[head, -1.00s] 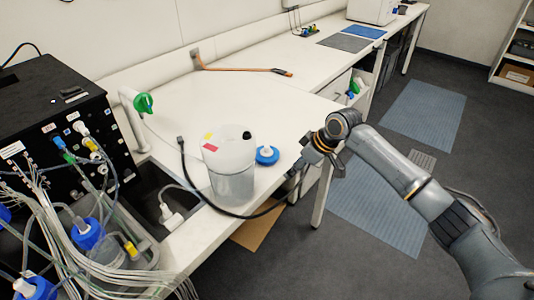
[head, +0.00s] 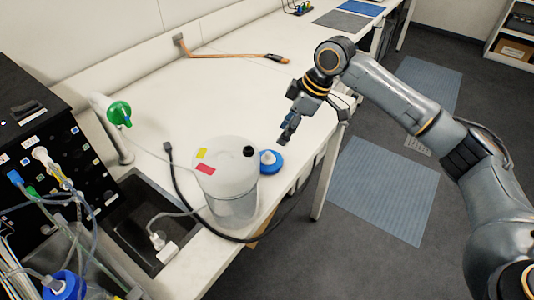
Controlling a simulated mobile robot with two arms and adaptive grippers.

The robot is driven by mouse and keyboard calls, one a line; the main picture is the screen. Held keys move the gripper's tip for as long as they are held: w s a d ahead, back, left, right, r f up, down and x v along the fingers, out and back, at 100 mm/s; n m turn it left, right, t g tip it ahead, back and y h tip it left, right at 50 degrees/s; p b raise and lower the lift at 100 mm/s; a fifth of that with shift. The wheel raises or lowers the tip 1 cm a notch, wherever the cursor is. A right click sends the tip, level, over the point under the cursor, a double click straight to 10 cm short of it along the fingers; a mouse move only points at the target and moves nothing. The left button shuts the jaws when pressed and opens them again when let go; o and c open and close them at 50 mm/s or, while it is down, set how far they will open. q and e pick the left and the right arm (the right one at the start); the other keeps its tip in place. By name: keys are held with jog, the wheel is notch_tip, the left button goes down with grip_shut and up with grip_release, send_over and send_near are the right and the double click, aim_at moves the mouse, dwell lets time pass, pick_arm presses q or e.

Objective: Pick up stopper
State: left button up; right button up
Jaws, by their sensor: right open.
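A blue disc-shaped stopper with a white centre piece (head: 271,161) sits on the white bench, just right of the translucent container (head: 228,185). The container's lid carries a black cap (head: 249,151) and red and yellow labels. My right gripper (head: 287,136) hangs over the bench, above and slightly right of the blue stopper in the picture. Its fingers point down and left. It is open and apart from the stopper, with nothing seen between the fingers. My left gripper is not in view.
A dark cable (head: 190,205) curves around the container. A sink (head: 135,225), a green-topped tap (head: 119,114) and a black box with tubes (head: 55,170) are at left. An orange-handled tool (head: 230,56) lies at the back. The middle of the bench (head: 210,105) is clear.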

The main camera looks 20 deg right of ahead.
aim_at(269, 153)
jog(key=x, duration=0.4)
jog(key=shift+a+f, duration=0.1)
jog(key=shift+a, duration=0.05)
jog(key=shift+w+f, duration=0.15)
jog(key=shift+f, duration=0.1)
jog(key=shift+p+x, duration=0.7)
jog(key=shift+x, duration=0.05)
jog(key=x, duration=0.3)
jog(key=shift+w+a+p, duration=0.15)
jog(key=shift+a+p, duration=0.1)
jog(key=shift+p, duration=0.1)
jog(key=shift+w+f, duration=0.1)
jog(key=shift+f, duration=0.15)
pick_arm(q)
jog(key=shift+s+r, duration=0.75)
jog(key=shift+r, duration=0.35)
pick_arm(e)
jog(key=c, duration=0.9)
